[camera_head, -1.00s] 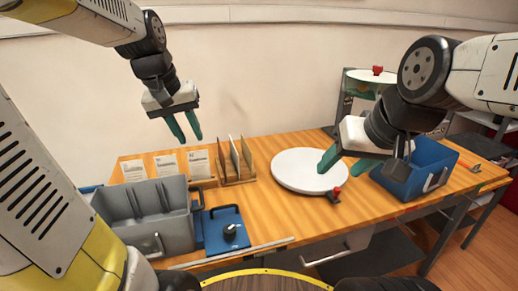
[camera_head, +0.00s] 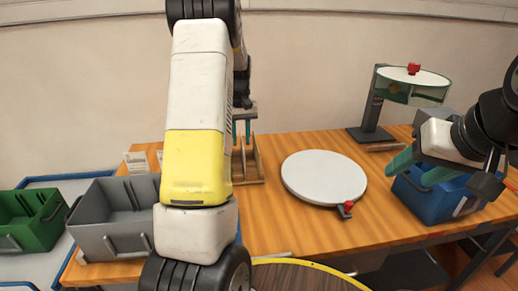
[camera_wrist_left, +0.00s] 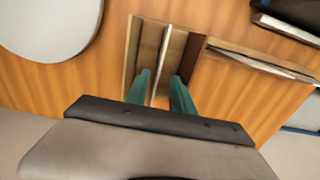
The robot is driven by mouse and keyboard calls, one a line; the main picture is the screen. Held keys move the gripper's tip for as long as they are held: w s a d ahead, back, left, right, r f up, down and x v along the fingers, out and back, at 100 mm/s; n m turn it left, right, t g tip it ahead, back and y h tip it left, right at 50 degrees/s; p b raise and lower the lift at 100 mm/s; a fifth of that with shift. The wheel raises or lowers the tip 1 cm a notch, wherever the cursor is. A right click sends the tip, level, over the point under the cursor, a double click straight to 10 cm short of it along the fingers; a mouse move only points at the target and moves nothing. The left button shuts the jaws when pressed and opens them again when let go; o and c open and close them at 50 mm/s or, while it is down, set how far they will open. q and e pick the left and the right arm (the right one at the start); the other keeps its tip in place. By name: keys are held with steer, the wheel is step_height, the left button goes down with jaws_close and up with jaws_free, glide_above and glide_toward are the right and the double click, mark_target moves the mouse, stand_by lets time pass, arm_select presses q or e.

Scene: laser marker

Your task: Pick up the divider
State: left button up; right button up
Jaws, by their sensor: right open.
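Thin upright dividers (camera_head: 257,158) stand in a wooden rack (camera_head: 250,181) on the table, partly hidden behind my left arm. My left gripper (camera_head: 242,131) is above the rack, fingers pointing down. In the left wrist view its green fingers (camera_wrist_left: 160,92) are apart, one on each side of a thin divider (camera_wrist_left: 161,62) in the wooden rack (camera_wrist_left: 130,55). Gaps show beside the divider, so the gripper looks open around it. My right gripper (camera_head: 418,168) is open and empty above the blue bin (camera_head: 435,203) at the right.
A white round turntable (camera_head: 323,178) with a red-knobbed clamp is right of the rack. A grey bin (camera_head: 112,215) and a green bin (camera_head: 32,222) are at the left. White cards (camera_head: 137,161) stand behind the grey bin. A marker stand (camera_head: 372,110) is at the back right.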

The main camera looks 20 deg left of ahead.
arm_select(q)
steer(key=f, duration=0.4)
steer(key=shift+w+d+f, duration=0.1)
steer(key=shift+w+f, duration=0.15)
steer(key=shift+w, duration=0.05)
steer(key=shift+c, duration=0.2)
jaws_close()
